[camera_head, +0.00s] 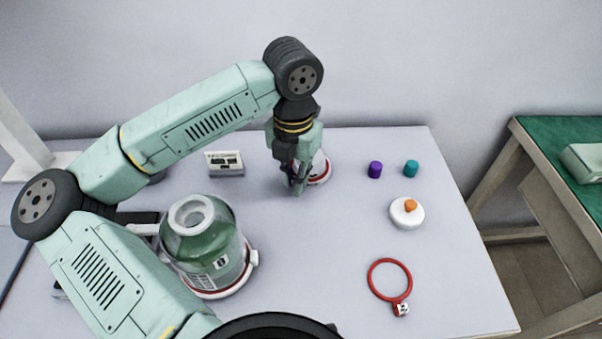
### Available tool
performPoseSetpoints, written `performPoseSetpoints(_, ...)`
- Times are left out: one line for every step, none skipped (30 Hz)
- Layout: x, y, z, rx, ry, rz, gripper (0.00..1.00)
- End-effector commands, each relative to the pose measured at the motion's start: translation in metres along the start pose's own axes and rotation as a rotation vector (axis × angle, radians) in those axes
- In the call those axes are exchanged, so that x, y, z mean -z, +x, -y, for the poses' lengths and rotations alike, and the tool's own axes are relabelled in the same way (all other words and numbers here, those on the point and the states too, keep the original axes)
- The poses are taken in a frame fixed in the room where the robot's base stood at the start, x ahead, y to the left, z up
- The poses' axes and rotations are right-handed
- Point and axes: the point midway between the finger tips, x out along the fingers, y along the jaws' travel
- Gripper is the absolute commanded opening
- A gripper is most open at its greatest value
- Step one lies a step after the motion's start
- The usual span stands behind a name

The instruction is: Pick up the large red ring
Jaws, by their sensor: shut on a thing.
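A red ring (390,280) with a small white tag (401,309) lies flat on the table at the front right. My gripper (297,188) is well away from it, up and to the left, low over the back middle of the table. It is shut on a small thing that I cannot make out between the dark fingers. A white piece with a red rim (320,170) is right behind the gripper and partly hidden by it. I cannot tell whether they touch.
A green glass canister (208,245) stands at the front left beside my arm. A white box (225,162) is left of the gripper. The table (320,270) is clear in the middle.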

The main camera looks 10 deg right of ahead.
Motion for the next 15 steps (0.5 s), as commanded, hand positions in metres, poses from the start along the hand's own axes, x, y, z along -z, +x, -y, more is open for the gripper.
performPoseSetpoints(0.000,0.000,0.000,0.000,0.000,0.000,0.00)
performPoseSetpoints(0.000,0.000,0.000,0.000,0.000,0.000,0.00)
performPoseSetpoints(0.000,0.000,0.000,0.000,0.000,0.000,0.00)
performPoseSetpoints(0.000,-0.001,0.000,0.000,0.000,0.000,0.00)
performPoseSetpoints(0.000,-0.001,0.000,0.000,0.000,0.000,0.00)
performPoseSetpoints(0.000,-0.002,0.000,-0.001,0.000,0.000,0.00)
performPoseSetpoints(0.000,-0.004,0.000,-0.001,-0.001,0.000,0.00)
performPoseSetpoints(0.000,-0.005,0.000,-0.001,-0.001,0.000,0.00)
performPoseSetpoints(-0.001,-0.008,-0.001,-0.002,-0.001,0.001,0.00)
performPoseSetpoints(-0.001,-0.011,-0.001,-0.002,-0.001,0.001,0.00)
performPoseSetpoints(-0.001,-0.015,0.000,-0.003,0.000,0.002,0.00)
performPoseSetpoints(-0.001,-0.019,0.000,-0.003,-0.001,0.002,0.00)
performPoseSetpoints(-0.001,-0.024,-0.001,-0.004,-0.001,0.002,0.00)
performPoseSetpoints(-0.001,-0.029,-0.001,-0.005,-0.001,0.003,0.00)
performPoseSetpoints(-0.001,-0.036,0.000,-0.005,0.000,0.002,0.00)
